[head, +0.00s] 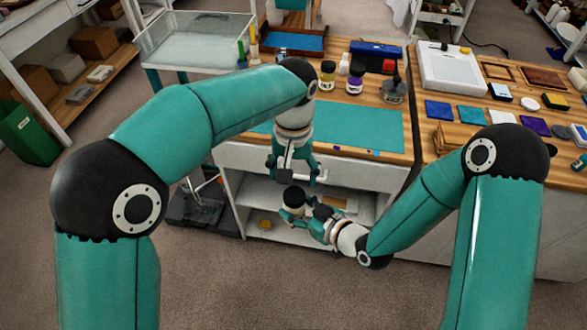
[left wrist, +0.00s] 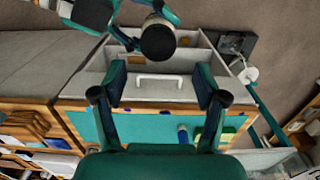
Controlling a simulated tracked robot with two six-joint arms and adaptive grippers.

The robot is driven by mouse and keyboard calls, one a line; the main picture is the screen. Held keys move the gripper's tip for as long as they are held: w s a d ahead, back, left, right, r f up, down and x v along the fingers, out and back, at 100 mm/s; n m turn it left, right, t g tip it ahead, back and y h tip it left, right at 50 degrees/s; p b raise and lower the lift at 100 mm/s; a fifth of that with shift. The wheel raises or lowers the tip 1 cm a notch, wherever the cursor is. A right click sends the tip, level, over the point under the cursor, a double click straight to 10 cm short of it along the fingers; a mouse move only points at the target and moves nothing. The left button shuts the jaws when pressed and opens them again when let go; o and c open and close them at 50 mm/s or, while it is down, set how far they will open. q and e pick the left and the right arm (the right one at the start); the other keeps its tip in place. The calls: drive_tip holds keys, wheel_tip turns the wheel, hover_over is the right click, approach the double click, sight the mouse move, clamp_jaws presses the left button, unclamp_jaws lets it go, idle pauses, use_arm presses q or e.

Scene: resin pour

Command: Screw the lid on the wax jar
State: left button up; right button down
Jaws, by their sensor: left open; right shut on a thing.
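A small pale jar with a round black top (head: 294,196) is in my right gripper (head: 303,211), held upright in front of the cabinet's open shelves. The black top (left wrist: 157,40) also shows in the left wrist view, with the right gripper's fingers around the jar below it. The black top looks like the lid sitting on the jar; I cannot tell how tight it is. My left gripper (head: 293,174) points down, open and empty, just above the jar and apart from it. Its spread fingers show in the left wrist view (left wrist: 160,83).
A workbench (head: 330,147) with a teal mat (head: 365,125) stands behind the grippers. Small jars, including one with a purple label (head: 355,82), stand at its back. A side table (head: 425,150) with colored tiles is at the right. A green bin (head: 25,130) stands far left.

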sight(294, 194)
use_arm(q)
drive_tip(key=shift+d+r, duration=0.1)
drive_tip(key=shift+r, duration=0.25)
drive_tip(key=shift+f, duration=4.05)
drive_tip(key=shift+c, duration=0.4)
drive_tip(key=c, duration=1.1)
drive_tip(key=m, duration=0.2)
drive_tip(key=shift+m, duration=0.3)
drive_tip(key=shift+c, duration=0.2)
drive_tip(key=o, duration=1.4)
drive_tip(key=shift+c, duration=0.2)
